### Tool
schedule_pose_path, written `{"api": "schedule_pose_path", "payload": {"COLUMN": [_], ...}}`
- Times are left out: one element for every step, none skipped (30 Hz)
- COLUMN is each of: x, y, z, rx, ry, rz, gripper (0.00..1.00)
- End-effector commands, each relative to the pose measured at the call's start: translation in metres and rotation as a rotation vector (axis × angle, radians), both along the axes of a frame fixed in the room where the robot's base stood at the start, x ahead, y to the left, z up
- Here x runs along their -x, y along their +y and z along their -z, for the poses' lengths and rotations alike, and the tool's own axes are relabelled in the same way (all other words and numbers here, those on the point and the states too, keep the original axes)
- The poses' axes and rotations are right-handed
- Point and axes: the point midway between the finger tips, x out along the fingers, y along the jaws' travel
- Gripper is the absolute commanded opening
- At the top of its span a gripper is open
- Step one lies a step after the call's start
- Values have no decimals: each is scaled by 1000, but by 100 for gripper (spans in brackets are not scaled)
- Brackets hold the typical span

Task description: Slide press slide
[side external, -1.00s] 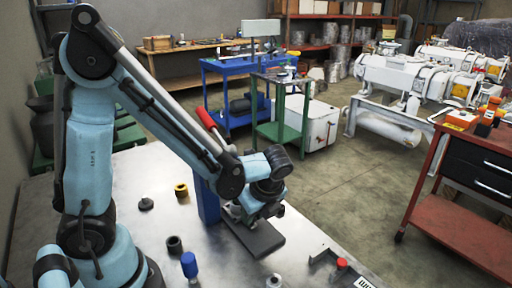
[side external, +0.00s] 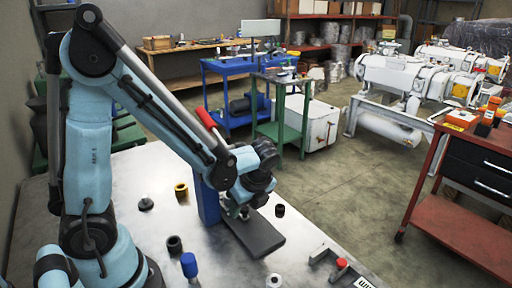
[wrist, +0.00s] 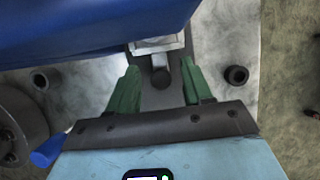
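The press has a blue column (side external: 207,202), a red handle (side external: 206,118) and a dark flat base (side external: 262,240) on the metal table. My gripper (side external: 244,211) is low over the base, just right of the column; its fingertips are hard to make out there. In the wrist view the green fingers of my gripper (wrist: 161,70) are apart. A small dark round-ended part (wrist: 160,77) lies between them, with a visible gap on each side. A pale metal block (wrist: 157,45) of the press is just beyond it, and the blue body (wrist: 80,30) fills the upper left.
A black cylinder (side external: 280,210) stands right of the base. A dark ring (side external: 174,244), a yellow ring (side external: 181,190), a blue-topped part (side external: 189,264) and a metal nut-like part (side external: 274,281) stand around. A dark bracket (side external: 322,256) and red-topped part (side external: 341,264) are front right.

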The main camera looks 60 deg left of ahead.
Motion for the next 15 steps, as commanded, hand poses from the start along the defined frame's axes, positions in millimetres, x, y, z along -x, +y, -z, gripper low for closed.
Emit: {"api": "schedule_pose_path", "payload": {"x": [0,0,0,0,0,0,0,0,0,0,0,0,0,0,0], "y": [0,-1,-1,-1,-1,-1,-1,-2,-3,-3,-4,-6,-7,-8,-10], "z": [0,0,0,0,0,0,-1,-1,-3,-4,-6,-10,-13,-16,-21], "rx": [1,1,1,2,2,2,2,2,2,3,3,3,3,3,3], "ry": [0,0,0,0,1,1,1,1,1,1,1,1,1,1,1], "rz": [1,1,1,1,2,2,2,2,3,3,3,3,3,3,3], "gripper": [50,50,50,50,50,50,50,50,50,50,50,50,50,50,50]}}
